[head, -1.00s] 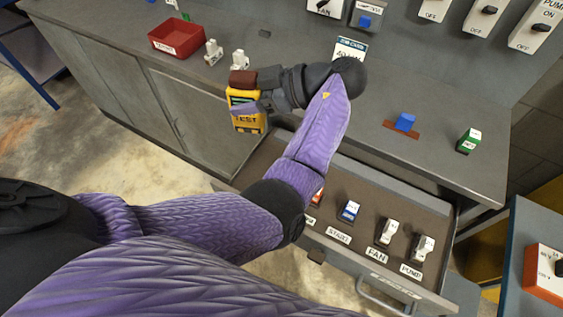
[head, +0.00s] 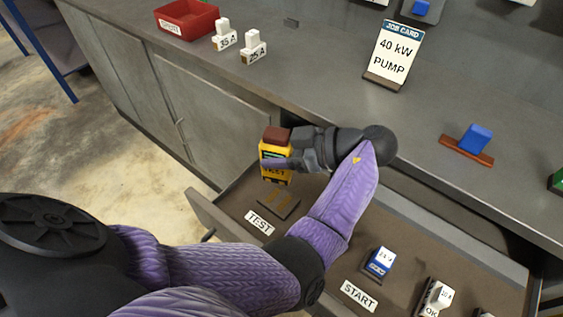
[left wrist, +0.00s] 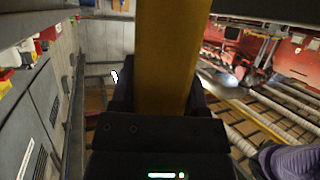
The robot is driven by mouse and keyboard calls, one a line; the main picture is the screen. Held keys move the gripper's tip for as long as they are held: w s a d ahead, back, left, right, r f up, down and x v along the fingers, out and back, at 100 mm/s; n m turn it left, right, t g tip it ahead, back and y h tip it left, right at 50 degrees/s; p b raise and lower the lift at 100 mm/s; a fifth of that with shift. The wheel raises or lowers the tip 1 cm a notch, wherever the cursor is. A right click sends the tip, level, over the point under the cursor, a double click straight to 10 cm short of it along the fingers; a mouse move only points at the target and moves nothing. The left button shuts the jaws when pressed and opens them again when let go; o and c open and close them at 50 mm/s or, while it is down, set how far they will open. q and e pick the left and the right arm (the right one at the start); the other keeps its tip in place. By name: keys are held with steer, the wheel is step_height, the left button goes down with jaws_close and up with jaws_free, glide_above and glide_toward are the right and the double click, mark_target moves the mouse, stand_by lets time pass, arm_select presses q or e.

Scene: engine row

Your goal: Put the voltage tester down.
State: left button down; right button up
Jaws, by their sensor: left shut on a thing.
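The yellow voltage tester (head: 275,178) with a brown top is in my left gripper (head: 285,160), which is shut on it. In the head view it is held upright above the left end of the open drawer (head: 318,258). Below it in the drawer is a dark holder (head: 278,204) behind a label reading TEST (head: 259,222). The tester appears apart from the holder. In the left wrist view the tester (left wrist: 165,55) is a yellow bar between the dark fingers. My right gripper is not in view.
The drawer also holds a blue block (head: 380,261) by a START label (head: 358,296) and a white block (head: 437,297).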

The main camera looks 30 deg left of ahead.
arm_select(q)
step_height(320, 180, down, 9)
steer(key=b, duration=0.3)
steer(key=shift+r, duration=0.15)
steer(key=shift+f, duration=0.25)
steer(key=shift+c, duration=0.7)
jaws_free()
steer(key=shift+r, duration=0.1)
steer(key=shift+o, duration=0.3)
